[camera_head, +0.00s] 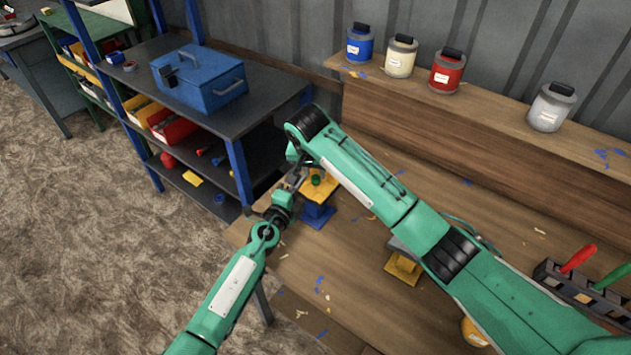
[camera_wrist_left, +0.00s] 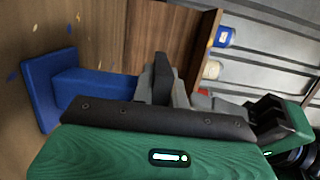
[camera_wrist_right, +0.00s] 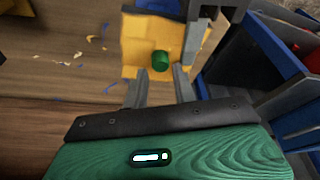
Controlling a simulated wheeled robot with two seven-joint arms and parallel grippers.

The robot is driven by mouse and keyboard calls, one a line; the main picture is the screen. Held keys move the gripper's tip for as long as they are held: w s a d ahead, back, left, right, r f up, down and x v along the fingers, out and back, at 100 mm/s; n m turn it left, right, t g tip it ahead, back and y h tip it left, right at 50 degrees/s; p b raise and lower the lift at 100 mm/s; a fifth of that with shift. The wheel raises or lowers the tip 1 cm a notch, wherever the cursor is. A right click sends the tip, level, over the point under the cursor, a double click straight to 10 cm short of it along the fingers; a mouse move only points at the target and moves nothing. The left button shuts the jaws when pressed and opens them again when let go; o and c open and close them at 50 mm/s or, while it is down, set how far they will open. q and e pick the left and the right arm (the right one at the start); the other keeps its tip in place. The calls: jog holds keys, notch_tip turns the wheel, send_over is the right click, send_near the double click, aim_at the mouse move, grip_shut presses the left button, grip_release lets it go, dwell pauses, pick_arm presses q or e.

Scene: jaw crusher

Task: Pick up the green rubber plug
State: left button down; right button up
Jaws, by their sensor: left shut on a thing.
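The green rubber plug (camera_head: 316,180) stands on the yellow top of a small blue and yellow stand (camera_head: 318,213) on the wooden bench. In the right wrist view the plug (camera_wrist_right: 161,61) sits on the yellow top (camera_wrist_right: 135,40). My right gripper (camera_wrist_right: 160,82) is open, its two fingers apart just short of the plug and not closed on it. My left gripper (camera_head: 297,182) is at the left side of the stand's top, shut on the stand. Its fingertips (camera_wrist_left: 163,75) partly hide the gripped part; the blue post (camera_wrist_left: 95,82) shows beside them.
A yellow block (camera_head: 403,268) with a grey top sits on the bench under my right arm. Several lidded jars (camera_head: 447,72) stand on the back ledge. A shelf with a blue toolbox (camera_head: 200,78) is to the left. Small chips litter the bench.

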aim_at(315, 177)
pick_arm(q)
jog(key=shift+f, duration=0.1)
pick_arm(e)
jog(key=shift+x, duration=1.6)
jog(key=shift+w, duration=0.1)
jog(key=shift+c, duration=0.5)
grip_shut()
jog(key=shift+r, duration=0.1)
pick_arm(q)
jog(key=c, duration=1.3)
grip_release()
pick_arm(e)
notch_tip(315, 177, up, 10)
